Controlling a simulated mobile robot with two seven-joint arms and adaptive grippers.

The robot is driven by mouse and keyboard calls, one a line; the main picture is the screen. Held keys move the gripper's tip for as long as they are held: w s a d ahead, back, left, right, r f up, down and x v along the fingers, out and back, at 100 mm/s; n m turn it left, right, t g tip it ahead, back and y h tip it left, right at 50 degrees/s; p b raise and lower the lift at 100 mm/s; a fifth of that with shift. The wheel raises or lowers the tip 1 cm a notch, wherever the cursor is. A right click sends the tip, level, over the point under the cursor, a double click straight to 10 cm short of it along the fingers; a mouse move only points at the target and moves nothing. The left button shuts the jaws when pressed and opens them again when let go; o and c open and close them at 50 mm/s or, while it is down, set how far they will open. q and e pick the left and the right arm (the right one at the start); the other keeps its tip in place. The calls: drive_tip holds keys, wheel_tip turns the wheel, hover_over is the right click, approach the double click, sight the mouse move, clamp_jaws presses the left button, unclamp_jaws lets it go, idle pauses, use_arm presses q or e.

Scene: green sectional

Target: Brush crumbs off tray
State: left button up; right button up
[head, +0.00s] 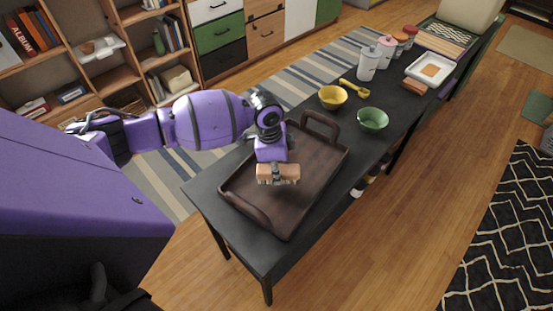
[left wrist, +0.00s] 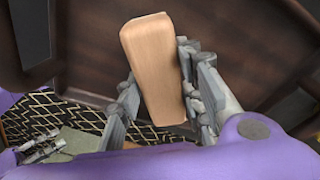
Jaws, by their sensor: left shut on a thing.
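A dark brown wooden tray (head: 320,160) with two raised handles lies on the near end of a dark table. My left gripper (head: 277,168) is over the middle of the tray, shut on a wooden brush (head: 278,175) with pale bristles below. The brush's wooden back (left wrist: 152,65) also shows in the left wrist view, between the fingers of my left gripper (left wrist: 160,100). I cannot tell whether the bristles touch the tray floor. No crumbs can be made out. My right gripper is not in view.
On the dark table (head: 240,235), beyond the tray, stand a yellow bowl (head: 332,97), a yellow scoop (head: 356,88) and a green bowl (head: 372,119). Farther back are canisters (head: 368,64) and a white dish (head: 430,69). Shelves (head: 105,60) stand at the upper left.

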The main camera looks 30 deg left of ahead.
use_arm(q)
drive_tip(key=shift+w+r, duration=0.15)
drive_tip(key=shift+r, duration=0.55)
drive_tip(key=shift+r+p, duration=0.6)
drive_tip(key=shift+r, duration=1.2)
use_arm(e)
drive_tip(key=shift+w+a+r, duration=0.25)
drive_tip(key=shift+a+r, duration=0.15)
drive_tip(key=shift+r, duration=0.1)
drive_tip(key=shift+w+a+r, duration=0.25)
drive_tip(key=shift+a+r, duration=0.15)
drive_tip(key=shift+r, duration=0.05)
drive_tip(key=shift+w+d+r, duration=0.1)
